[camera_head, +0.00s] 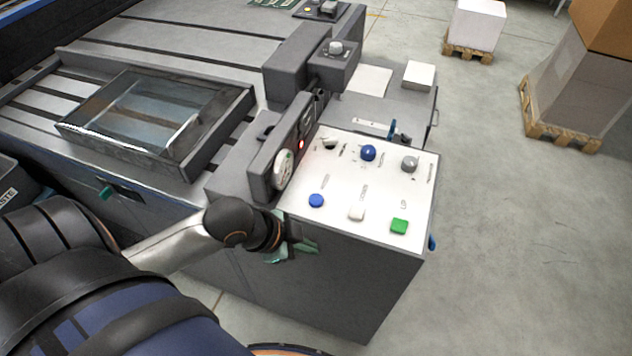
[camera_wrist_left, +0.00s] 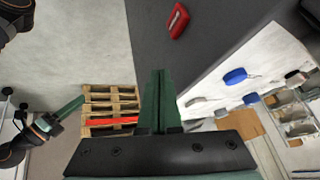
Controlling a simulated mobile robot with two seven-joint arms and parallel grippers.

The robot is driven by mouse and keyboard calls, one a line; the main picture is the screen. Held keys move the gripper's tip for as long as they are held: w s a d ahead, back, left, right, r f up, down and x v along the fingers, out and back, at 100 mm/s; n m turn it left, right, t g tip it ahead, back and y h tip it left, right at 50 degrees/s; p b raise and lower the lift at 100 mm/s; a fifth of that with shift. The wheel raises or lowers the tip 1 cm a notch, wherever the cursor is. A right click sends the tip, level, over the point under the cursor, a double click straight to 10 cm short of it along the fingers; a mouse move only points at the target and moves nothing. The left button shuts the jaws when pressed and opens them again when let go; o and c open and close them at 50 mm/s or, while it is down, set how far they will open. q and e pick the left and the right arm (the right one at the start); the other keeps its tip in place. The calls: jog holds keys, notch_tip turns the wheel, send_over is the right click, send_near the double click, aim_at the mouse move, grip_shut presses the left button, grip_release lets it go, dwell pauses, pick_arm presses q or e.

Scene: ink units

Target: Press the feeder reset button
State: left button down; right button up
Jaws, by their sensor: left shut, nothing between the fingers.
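The button labels are too small to read, so I cannot tell which is the feeder reset. My left gripper (camera_head: 308,248) is shut and empty by the cabinet's near face, below the blue and white buttons. In the left wrist view its green fingers (camera_wrist_left: 158,75) touch no button. My right gripper (camera_wrist_left: 72,106) shows at that view's left, its jaw state unclear.
A gauge housing (camera_head: 284,160) with a red light stands at the panel's left edge. A glass-topped frame (camera_head: 150,115) lies on the machine to the left. Loaded pallets (camera_head: 468,52) stand at the back right. The floor right of the cabinet is clear.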

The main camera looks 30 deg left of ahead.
pick_arm(q)
jog(key=w+a+r+m+h, duration=0.1)
jog(key=w+a+r+m, duration=0.2)
jog(key=r, duration=0.3)
jog(key=w+a+r+m+t+h, duration=0.1)
jog(key=w+a+r+m, duration=0.2)
jog(key=w+r, duration=0.3)
jog(key=shift+w+r+m+h, duration=0.3)
jog(key=shift+r+m, duration=0.3)
jog(key=shift+r, duration=0.15)
jog(key=shift+s+f, duration=0.1)
jog(key=b, duration=0.8)
send_over(310, 199)
notch_tip(310, 199, down, 7)
jog(key=shift+r, duration=0.15)
jog(key=shift+f+b, duration=0.4)
jog(key=shift+f, duration=0.55)
jog(key=shift+f, duration=0.1)
jog(key=shift+f, duration=0.35)
